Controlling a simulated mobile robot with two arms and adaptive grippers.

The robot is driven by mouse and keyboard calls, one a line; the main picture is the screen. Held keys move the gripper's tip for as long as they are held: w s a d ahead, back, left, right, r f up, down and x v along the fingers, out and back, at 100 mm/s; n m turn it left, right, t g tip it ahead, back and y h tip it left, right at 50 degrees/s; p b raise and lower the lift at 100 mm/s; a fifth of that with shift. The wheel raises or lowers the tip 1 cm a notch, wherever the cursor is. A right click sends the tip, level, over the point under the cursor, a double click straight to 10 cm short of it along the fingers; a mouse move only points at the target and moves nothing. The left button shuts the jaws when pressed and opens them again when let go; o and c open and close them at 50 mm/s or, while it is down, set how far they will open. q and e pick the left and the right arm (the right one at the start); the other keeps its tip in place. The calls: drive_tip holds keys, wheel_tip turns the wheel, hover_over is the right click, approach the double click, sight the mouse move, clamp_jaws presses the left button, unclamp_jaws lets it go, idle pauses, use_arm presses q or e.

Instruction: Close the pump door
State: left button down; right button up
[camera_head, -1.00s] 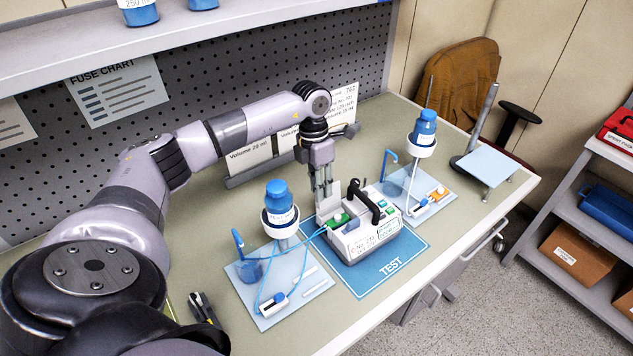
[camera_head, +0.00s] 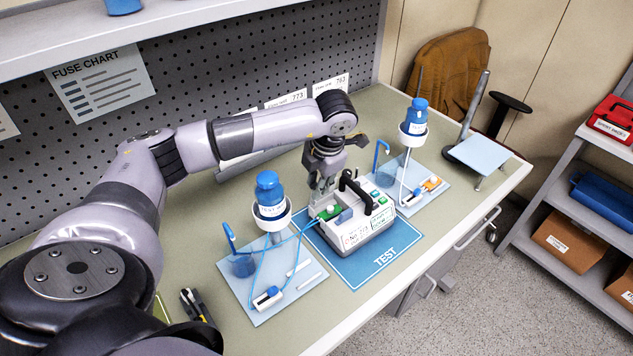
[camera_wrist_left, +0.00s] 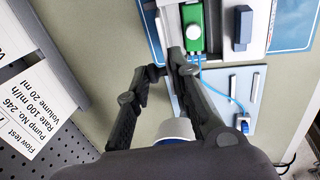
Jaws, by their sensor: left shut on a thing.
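The infusion pump (camera_head: 358,222) is a white box with a black handle, standing on the blue TEST mat (camera_head: 372,262). Its open side shows a green part (camera_head: 330,212) and a blue block (camera_head: 345,214); both also show in the wrist view. My left gripper (camera_head: 318,190) reaches down at the pump's far left edge. In the left wrist view its fingertips (camera_wrist_left: 166,70) are close together at the end of the pale door panel (camera_wrist_left: 172,28), shut on it. In the head view the fingers largely hide the door. My right gripper is not in view.
Bottle stands with blue bottles (camera_head: 269,190) and (camera_head: 416,112) flank the pump. Blue tubing (camera_head: 262,262) runs from the pump to the left tray (camera_head: 285,310). White cards (camera_wrist_left: 40,110) stand behind. A dark tool (camera_head: 197,305) lies front left.

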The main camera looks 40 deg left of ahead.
use_arm(q)
drive_tip(key=c, duration=1.5)
unclamp_jaws()
drive_tip(key=v, duration=1.2)
